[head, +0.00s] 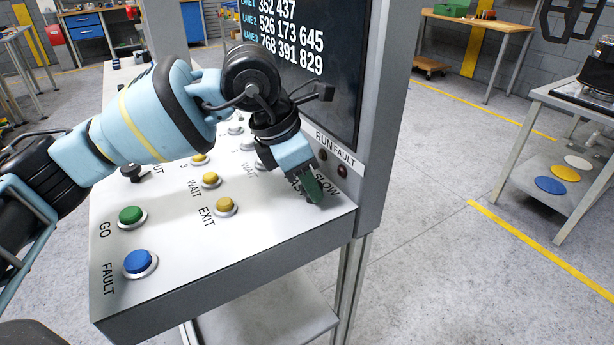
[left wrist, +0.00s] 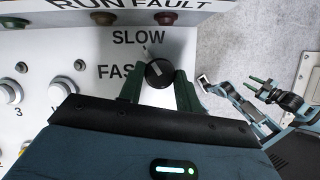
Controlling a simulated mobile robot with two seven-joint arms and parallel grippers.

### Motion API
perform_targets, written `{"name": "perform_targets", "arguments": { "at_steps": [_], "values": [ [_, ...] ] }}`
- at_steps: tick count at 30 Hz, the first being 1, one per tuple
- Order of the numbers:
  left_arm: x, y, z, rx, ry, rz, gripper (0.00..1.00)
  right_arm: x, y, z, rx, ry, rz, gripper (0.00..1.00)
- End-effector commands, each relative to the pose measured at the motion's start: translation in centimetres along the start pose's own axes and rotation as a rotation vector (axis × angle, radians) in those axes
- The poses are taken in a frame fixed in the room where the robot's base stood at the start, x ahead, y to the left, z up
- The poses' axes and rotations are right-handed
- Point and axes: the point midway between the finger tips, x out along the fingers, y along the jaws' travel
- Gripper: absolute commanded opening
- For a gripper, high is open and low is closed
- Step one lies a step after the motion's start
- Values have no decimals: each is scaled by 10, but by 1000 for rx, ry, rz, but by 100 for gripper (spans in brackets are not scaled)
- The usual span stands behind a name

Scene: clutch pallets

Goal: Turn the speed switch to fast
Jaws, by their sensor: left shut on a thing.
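The speed switch (left wrist: 158,72) is a round black knob on the light control panel (head: 270,240). In the left wrist view the word SLOW (left wrist: 139,37) is above it and FAST (left wrist: 115,71) is to its left. A pale mark on the knob slants toward the upper left; its exact setting is hard to tell. My left gripper (left wrist: 158,88) has its green fingers on both sides of the knob and is shut on it. In the head view this gripper (head: 311,188) hides the knob. What seems my right gripper (left wrist: 258,85) shows at the right of the left wrist view, its jaws unclear.
A green GO button (head: 131,215), a blue FAULT button (head: 138,262) and yellow WAIT (head: 210,180) and EXIT (head: 225,205) buttons stand on the panel. A dark display (head: 315,70) rises behind. A side table (head: 575,110) stands at the right, with clear floor between.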

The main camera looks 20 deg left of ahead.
Motion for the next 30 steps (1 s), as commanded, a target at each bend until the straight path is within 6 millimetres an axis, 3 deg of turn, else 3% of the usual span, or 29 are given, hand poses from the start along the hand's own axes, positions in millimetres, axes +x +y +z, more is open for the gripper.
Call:
{"name": "perform_targets", "arguments": {
  "at_steps": [19, 30],
  "values": [
    [-3, -6, 3, -477, -4, 200, 11, -18, 0, -20, -6, 26, 4, 36],
    [-3, -7, 4, -763, -4, 318, 11, -29, 0, -42, -9, 60, 7, 36]
  ]
}}
